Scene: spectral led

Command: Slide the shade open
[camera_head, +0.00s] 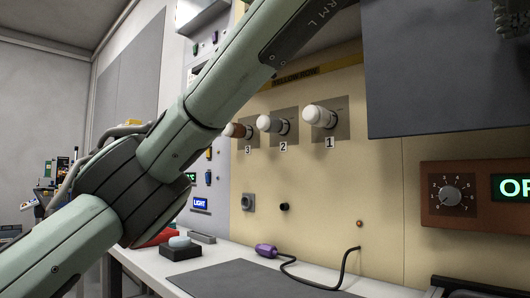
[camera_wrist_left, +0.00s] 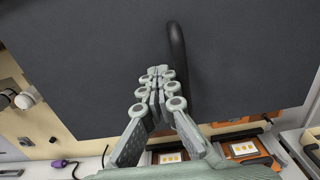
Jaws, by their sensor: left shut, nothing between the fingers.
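The shade is a dark grey flat panel (camera_head: 440,75) at the upper right of the head view. It fills most of the left wrist view (camera_wrist_left: 90,60). A black bar handle (camera_wrist_left: 177,45) stands on the panel there. My left gripper (camera_wrist_left: 157,73) is shut and empty, its fingertips just left of the handle in that view. I cannot tell whether they touch it. In the head view only part of my left gripper (camera_head: 512,18) shows at the top right corner, in front of the shade. My right gripper is in neither view.
A purple plug (camera_head: 266,250) with a black cable lies on the white bench (camera_head: 230,257).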

